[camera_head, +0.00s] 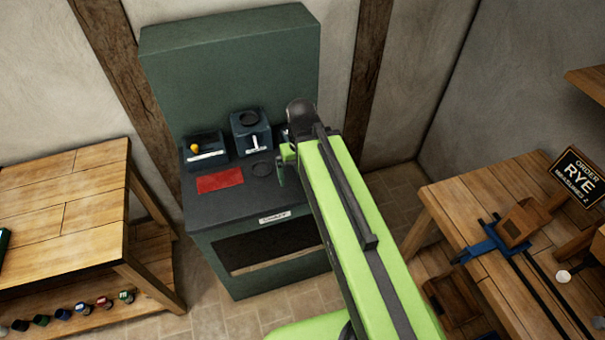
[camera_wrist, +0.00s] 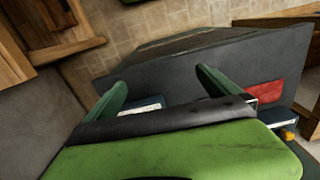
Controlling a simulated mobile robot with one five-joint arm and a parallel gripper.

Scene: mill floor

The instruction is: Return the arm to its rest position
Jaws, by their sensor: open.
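My green arm reaches from the lower right of the head view up to a dark green cabinet-like machine (camera_head: 262,222). My gripper (camera_head: 282,168) is over the right part of the machine's top, partly hidden by the arm. In the wrist view my gripper (camera_wrist: 160,77) has its two green fingers spread wide apart, with nothing seen between them. The machine's dark top (camera_wrist: 165,75) lies beyond the fingers. A box with a white label (camera_wrist: 142,106) shows partly behind the gripper's dark bar.
On the machine are a red cloth-like patch (camera_head: 220,180), a box with a yellow knob (camera_head: 204,148) and a box with a round opening (camera_head: 251,132). Wooden tables stand at left (camera_head: 65,200) and right (camera_head: 480,190).

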